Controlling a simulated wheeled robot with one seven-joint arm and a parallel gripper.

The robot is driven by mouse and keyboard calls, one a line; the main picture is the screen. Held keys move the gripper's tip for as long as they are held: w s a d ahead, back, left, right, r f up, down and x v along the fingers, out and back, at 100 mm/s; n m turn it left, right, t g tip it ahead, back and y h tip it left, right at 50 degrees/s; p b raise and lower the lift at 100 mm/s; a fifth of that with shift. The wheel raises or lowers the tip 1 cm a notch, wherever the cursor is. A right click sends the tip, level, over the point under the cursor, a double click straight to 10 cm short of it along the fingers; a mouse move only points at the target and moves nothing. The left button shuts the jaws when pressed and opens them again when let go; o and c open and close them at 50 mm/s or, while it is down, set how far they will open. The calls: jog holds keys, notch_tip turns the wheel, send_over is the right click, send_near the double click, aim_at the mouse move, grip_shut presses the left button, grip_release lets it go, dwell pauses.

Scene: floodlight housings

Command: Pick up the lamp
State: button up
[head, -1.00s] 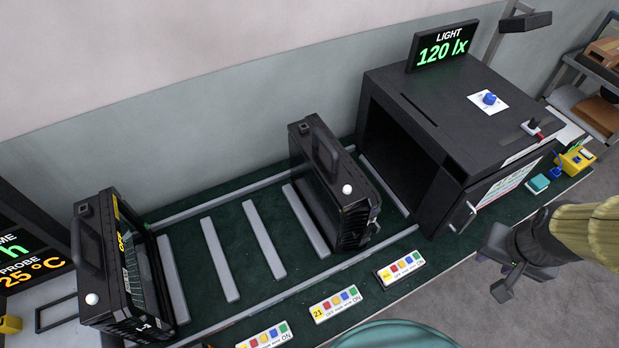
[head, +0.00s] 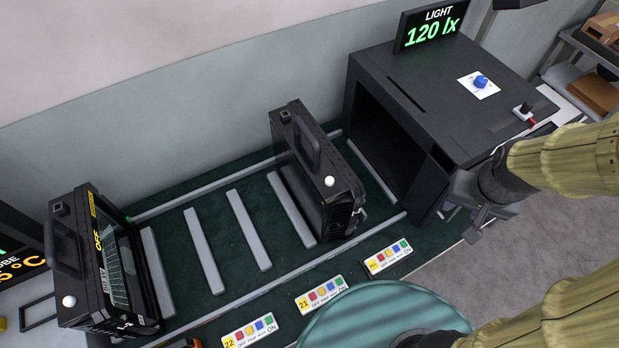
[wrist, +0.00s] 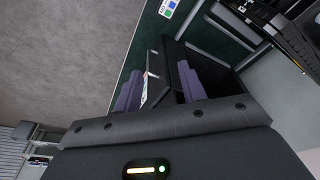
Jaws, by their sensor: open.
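Two black floodlight lamps with top handles stand upright on the green bench. One lamp (head: 311,178) stands mid-bench, left of the dark box's opening. The other lamp (head: 75,255) stands at the left end, with a yellow OFF label on its side. My gripper (head: 474,222) is at the front right of the dark box, apart from both lamps. In the wrist view my gripper (wrist: 160,90) shows two purple-grey fingers spread apart, with part of the dark box visible between and beyond them. No lamp is between the fingers.
The dark box (head: 440,75) with a LIGHT 120 lx display (head: 432,28) stands at the right. Pale rails and crossbars (head: 248,230) lie on the bench. Label strips (head: 388,257) with coloured squares line its front edge. Grey floor (head: 520,265) lies in front.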

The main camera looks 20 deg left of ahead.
jog(key=w+a+r+n+g, duration=0.1)
jog(key=w+a+r+n, duration=0.15)
jog(key=w+a, duration=0.6)
notch_tip(320, 180, up, 4)
jog(key=n+t+h+p, duration=0.1)
jog(key=n+t+h, duration=0.1)
jog(key=n+h, duration=0.3)
send_over(306, 131)
jog(key=s+d, duration=0.1)
jog(key=d, duration=0.3)
jog(key=y, duration=0.1)
jog(key=s+a+r+n+t, duration=0.1)
jog(key=s+a+r+n, duration=0.1)
jog(key=s+a, duration=0.4)
jog(key=a+r, duration=0.1)
jog(key=a, duration=0.2)
jog(key=shift+a+r+t+p, duration=0.3)
jog(key=shift+p, duration=0.05)
jog(key=shift+n, duration=0.25)
jog(key=p+x, duration=0.4)
jog(key=x, duration=0.7)
jog(key=shift+w+d+f, duration=0.15)
jog(key=shift+d+f, duration=0.1)
jog(key=shift+f, duration=0.25)
